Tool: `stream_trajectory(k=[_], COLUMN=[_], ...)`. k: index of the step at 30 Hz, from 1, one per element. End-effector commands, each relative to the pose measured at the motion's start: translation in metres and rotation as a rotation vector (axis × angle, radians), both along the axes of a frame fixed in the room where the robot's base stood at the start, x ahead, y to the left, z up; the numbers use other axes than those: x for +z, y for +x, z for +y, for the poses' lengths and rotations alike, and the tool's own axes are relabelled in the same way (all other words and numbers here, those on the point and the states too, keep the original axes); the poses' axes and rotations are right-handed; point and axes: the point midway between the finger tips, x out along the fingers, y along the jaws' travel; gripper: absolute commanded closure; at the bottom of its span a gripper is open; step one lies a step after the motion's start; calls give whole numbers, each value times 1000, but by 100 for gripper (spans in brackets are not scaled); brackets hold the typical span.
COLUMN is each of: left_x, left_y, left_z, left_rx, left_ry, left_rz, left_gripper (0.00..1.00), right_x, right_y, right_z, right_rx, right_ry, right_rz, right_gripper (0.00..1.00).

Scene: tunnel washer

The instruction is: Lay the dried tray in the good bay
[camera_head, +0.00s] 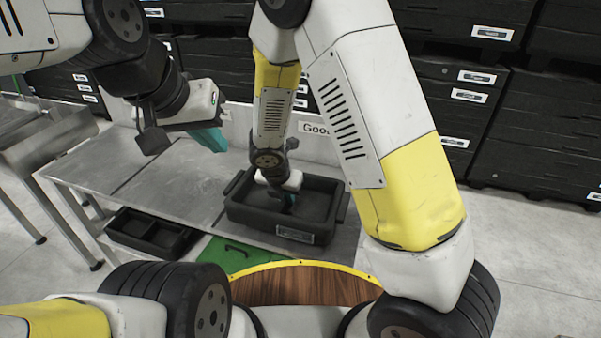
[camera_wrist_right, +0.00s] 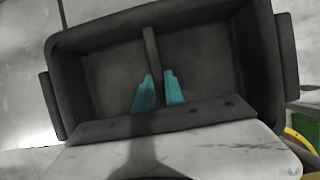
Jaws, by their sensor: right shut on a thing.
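A dark tray (camera_head: 243,208) with side handles and a pale label on its front sits at the right end of the metal table, below a sign reading "Good". The right wrist view shows it (camera_wrist_right: 100,38) with two compartments and a middle divider. My right gripper (camera_head: 289,199) is lowered inside it. Its teal fingers (camera_wrist_right: 158,92) stand either side of the divider and are shut on it. The tray's underside is hidden, so I cannot tell whether it rests on the surface. My left gripper (camera_head: 209,138) is up at the left, away from the tray; its finger gap does not show clearly.
A second dark tray (camera_head: 172,241) with compartments lies at the table's front left. A green surface (camera_head: 222,256) with a handle is beside it. The metal table top (camera_head: 170,190) between is bare. Black crates (camera_head: 545,130) are stacked behind.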

Motion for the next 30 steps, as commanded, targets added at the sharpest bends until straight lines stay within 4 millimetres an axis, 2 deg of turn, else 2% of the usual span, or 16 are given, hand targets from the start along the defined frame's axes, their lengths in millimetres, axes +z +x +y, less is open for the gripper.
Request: stream_trajectory(k=[1, 6, 10, 18, 24, 30], left_x=[0, 0, 0, 0, 0, 0], left_y=[0, 0, 0, 0, 0, 0], left_z=[0, 0, 0, 0, 0, 0], left_rx=[0, 0, 0, 0, 0, 0], left_ry=[0, 0, 0, 0, 0, 0], left_rz=[0, 0, 0, 0, 0, 0], left_gripper=[100, 100, 100, 100, 100, 100], right_x=[-2, -6, -8, -10, -40, -44], right_y=[14, 55, 76, 95, 94, 95], right_z=[-7, -24, -33, -41, -40, -40], right_rx=[-9, -7, -5, -4, 2, -1], right_ry=[2, 2, 2, -1, -3, 0], right_rz=[-1, -1, -1, 0, 2, 0], right_gripper=[100, 100, 100, 100, 100, 100])
